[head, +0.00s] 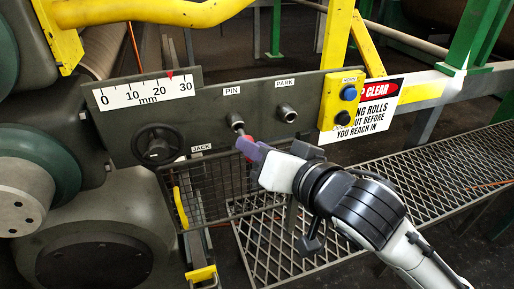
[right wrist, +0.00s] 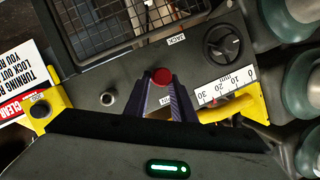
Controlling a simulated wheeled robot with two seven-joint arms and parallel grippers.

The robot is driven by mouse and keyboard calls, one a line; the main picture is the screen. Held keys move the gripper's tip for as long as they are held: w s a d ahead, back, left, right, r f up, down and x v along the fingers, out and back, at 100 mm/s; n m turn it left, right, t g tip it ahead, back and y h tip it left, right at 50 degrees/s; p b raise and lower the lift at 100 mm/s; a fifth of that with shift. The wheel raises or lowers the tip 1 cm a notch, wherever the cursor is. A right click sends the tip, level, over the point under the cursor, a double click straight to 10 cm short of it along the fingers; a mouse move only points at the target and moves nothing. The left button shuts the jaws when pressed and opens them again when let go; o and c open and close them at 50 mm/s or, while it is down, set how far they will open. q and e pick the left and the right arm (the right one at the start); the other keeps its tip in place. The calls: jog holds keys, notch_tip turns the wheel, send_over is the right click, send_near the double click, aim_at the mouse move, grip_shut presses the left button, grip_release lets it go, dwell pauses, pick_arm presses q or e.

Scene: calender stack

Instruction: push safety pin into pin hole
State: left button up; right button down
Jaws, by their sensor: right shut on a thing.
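The safety pin (head: 246,141) has a red head and a thin metal shaft pointing up and left. My right gripper (head: 253,149), with purple fingers, is shut on it at the head end. The pin hole (head: 236,119) is a metal socket under the PIN label on the dark green panel. The shaft's tip is at or just below the socket's mouth; I cannot tell whether it is inside. In the right wrist view the red head (right wrist: 162,76) shows between the fingertips, and the pin hole is hidden. My left gripper is not in view.
The PARK socket (head: 286,112) is empty, right of the pin hole. A yellow button box (head: 342,98) and warning sign (head: 378,108) stand further right. A black knob (head: 157,145) and mm scale (head: 145,91) are left. A wire basket (head: 215,185) hangs below the panel.

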aim_at(251, 137)
jog(key=shift+w+a+r+p, duration=0.15)
jog(key=shift+w+a, duration=0.1)
jog(key=shift+w, duration=0.5)
jog(key=shift+w+a+f+p, duration=0.1)
jog(key=shift+w+a+p, duration=0.15)
jog(key=shift+w, duration=0.45)
jog(key=shift+w+a+r+p, duration=0.1)
jog(key=shift+w+a, duration=0.15)
jog(key=shift+w, duration=0.5)
jog(key=c, duration=1.1)
grip_release()
jog(key=shift+s, duration=0.1)
jog(key=shift+s+d+p, duration=0.2)
jog(key=shift+s+p, duration=0.1)
jog(key=shift+s, duration=0.3)
jog(key=shift+s+d+p, duration=0.2)
jog(key=shift+s+p, duration=0.1)
jog(key=shift+s, duration=0.25)
jog(key=s, duration=0.2)
jog(key=s+d+p, duration=0.1)
jog(key=s, duration=0.1)
jog(key=shift+s+d, duration=0.1)
jog(key=shift+d, duration=0.1)
